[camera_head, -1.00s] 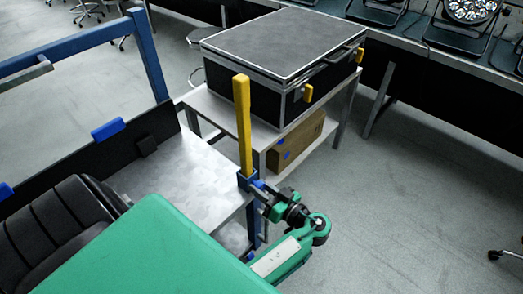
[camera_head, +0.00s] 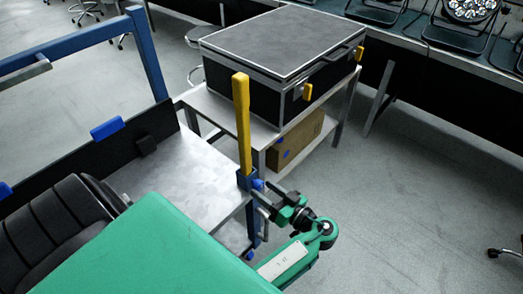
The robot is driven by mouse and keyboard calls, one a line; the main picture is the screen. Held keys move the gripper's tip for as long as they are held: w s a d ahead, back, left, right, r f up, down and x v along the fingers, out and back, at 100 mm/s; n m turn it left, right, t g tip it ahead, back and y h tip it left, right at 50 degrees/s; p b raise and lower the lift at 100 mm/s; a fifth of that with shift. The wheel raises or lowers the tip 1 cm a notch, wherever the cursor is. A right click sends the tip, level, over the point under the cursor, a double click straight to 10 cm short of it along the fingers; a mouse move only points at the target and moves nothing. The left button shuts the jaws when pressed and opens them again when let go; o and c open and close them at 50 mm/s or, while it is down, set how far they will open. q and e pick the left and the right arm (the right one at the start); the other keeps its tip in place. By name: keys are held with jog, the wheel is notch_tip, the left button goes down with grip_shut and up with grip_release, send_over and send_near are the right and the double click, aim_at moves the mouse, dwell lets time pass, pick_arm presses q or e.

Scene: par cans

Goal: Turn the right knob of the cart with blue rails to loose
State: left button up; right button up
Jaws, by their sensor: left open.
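The cart with blue rails (camera_head: 152,58) fills the left side, with a bare grey metal deck (camera_head: 187,168). A yellow upright (camera_head: 243,125) stands in a blue corner socket at the deck's right corner. A small blue knob (camera_head: 258,184) sits on the right side of that socket. My left gripper (camera_head: 264,199) is open, just below and right of the knob. A small gap seems to separate them, but contact is hard to judge at this size. The knob's turn position cannot be read. My right gripper is out of view.
A black case (camera_head: 285,45) with yellow corner latches stands on a grey metal table (camera_head: 210,105) behind the cart. A cardboard box (camera_head: 296,143) lies on its lower shelf. Stage lights line a bench (camera_head: 440,55) at the back right. The floor at right is mostly clear.

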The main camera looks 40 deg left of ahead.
pick_arm(q)
jog(key=shift+s+d, duration=0.2)
jog(key=shift+d, duration=2.4)
